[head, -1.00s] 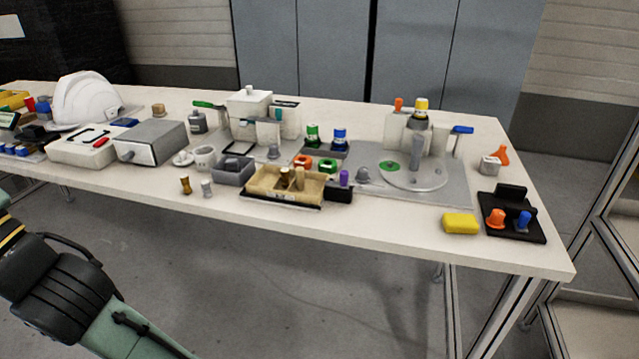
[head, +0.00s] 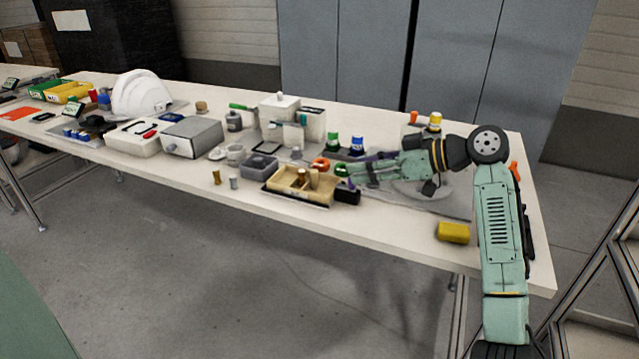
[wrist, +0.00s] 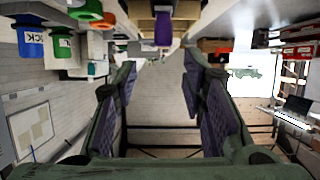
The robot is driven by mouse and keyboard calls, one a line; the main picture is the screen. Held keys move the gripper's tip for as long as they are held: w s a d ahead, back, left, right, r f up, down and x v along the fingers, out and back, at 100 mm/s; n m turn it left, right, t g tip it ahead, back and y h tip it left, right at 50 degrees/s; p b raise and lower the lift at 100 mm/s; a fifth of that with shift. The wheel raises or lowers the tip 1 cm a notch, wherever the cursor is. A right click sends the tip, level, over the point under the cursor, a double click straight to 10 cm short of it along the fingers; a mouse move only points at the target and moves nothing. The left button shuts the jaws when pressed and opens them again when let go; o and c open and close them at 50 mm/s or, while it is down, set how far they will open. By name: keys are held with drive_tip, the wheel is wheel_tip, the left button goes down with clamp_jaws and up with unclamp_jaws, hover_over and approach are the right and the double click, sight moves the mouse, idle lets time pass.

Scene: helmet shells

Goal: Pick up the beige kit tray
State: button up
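The beige kit tray (head: 290,195) sits near the front edge of the white table in the head view. It is a shallow box with a divider and brown and tan pegs inside. My gripper (head: 352,172) is at the right of the tray, pointing left towards it, and looks higher than the tabletop. In the wrist view my gripper (wrist: 160,85) has its two purple-padded fingers apart with nothing between them. A beige part at the top edge of that view may be the tray, but I cannot tell for sure.
The floor in front is clear.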

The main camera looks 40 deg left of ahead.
sight(323, 191)
drive_tip(key=x, duration=0.5)
drive_tip(key=shift+p, duration=0.35)
drive_tip(key=x, duration=0.1)
drive_tip(key=p+x, duration=0.1)
drive_tip(key=x, duration=0.3)
drive_tip(key=shift+s+r+p, duration=0.2)
drive_tip(key=shift+s+p, duration=0.05)
drive_tip(key=shift+p, duration=0.15)
drive_tip(key=shift+a+f, duration=0.1)
drive_tip(key=shift+f, duration=0.05)
drive_tip(key=shift+c, duration=0.4)
clamp_jaws()
